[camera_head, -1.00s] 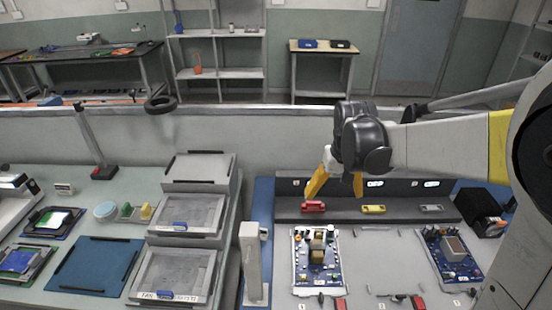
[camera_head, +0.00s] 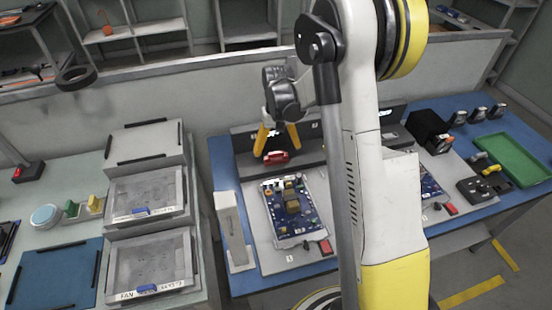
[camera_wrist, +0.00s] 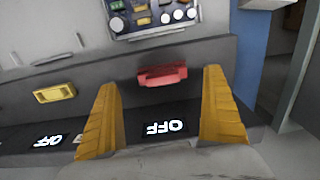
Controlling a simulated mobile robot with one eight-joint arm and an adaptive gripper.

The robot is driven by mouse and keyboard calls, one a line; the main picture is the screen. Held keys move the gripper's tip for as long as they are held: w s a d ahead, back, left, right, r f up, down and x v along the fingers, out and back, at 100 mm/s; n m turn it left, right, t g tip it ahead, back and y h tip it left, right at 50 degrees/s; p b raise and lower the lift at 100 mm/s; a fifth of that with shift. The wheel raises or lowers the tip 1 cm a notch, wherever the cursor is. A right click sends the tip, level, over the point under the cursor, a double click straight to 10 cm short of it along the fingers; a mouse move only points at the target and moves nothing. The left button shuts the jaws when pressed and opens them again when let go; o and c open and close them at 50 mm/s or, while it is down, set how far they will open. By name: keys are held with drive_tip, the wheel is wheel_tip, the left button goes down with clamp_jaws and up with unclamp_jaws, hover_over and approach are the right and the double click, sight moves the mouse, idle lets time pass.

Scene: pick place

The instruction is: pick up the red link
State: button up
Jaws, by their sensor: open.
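The red link (camera_head: 276,157) lies on the dark ledge behind a blue circuit board. In the wrist view the red link (camera_wrist: 162,75) shows just ahead of the fingertips, roughly midway between them. My gripper (camera_head: 276,148) has two yellow fingers, spread open and pointing down at the link. In the wrist view my gripper (camera_wrist: 161,80) is empty, with a gap on both sides of the link. I cannot tell whether a finger touches it.
A yellow link (camera_wrist: 54,93) lies along the same ledge. A lit OFF display (camera_wrist: 165,127) is close by the red link. A white post (camera_head: 235,232) is at left, and a green tray (camera_head: 508,160) at far right.

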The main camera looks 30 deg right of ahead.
sight(276, 153)
drive_tip(key=f, duration=0.1)
drive_tip(key=f+b, duration=0.1)
drive_tip(key=f, duration=0.2)
drive_tip(key=shift+w+a+f+b, duration=0.1)
drive_tip(key=shift+w+f+b, duration=0.05)
drive_tip(key=shift+w+b, duration=0.15)
drive_tip(key=c, duration=1.1)
drive_tip(key=shift+r+p, duration=0.3)
drive_tip(key=shift+r, duration=0.35)
drive_tip(key=r, duration=0.1)
drive_tip(key=r+p, duration=0.1)
drive_tip(key=d+r+p, duration=0.1)
drive_tip(key=r, duration=0.1)
drive_tip(key=shift+s, duration=0.3)
drive_tip(key=shift+s+d+r+p, duration=0.8)
drive_tip(key=shift+d+r+p, duration=0.1)
drive_tip(key=shift+d+r, duration=0.65)
drive_tip(key=shift+s+d+r+p, duration=0.75)
drive_tip(key=shift+d+r+p, duration=0.1)
drive_tip(key=shift+d+r, duration=0.75)
drive_tip(key=shift+s+d+r+p, duration=0.8)
drive_tip(key=shift+d+r+p, duration=0.1)
drive_tip(key=shift+d+r, duration=0.65)
